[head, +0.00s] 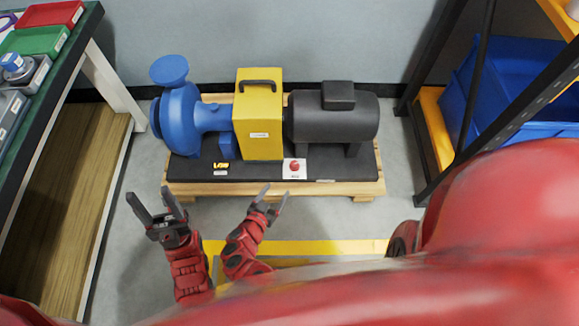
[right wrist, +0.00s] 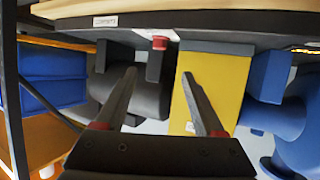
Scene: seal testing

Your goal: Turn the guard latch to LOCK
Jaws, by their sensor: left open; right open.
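The yellow coupling guard (head: 258,130) with a dark handle on top stands between the blue pump (head: 178,115) and the dark motor (head: 335,118). A small yellow piece (head: 221,165), which looks like the guard latch, sits on the black base at the guard's front left, above a small label; its setting is too small to read. My left gripper (head: 150,193) is open and empty, in front of the pump and left of the latch. My right gripper (head: 275,191) is open and empty, in front of the base and right of the latch; its fingers show in the right wrist view (right wrist: 158,75).
A red button (head: 294,166) on a white plate sits on the base right of the guard. A wooden pallet (head: 350,188) carries the machine. A workbench (head: 70,75) stands at left, a rack with blue bins (head: 510,85) at right.

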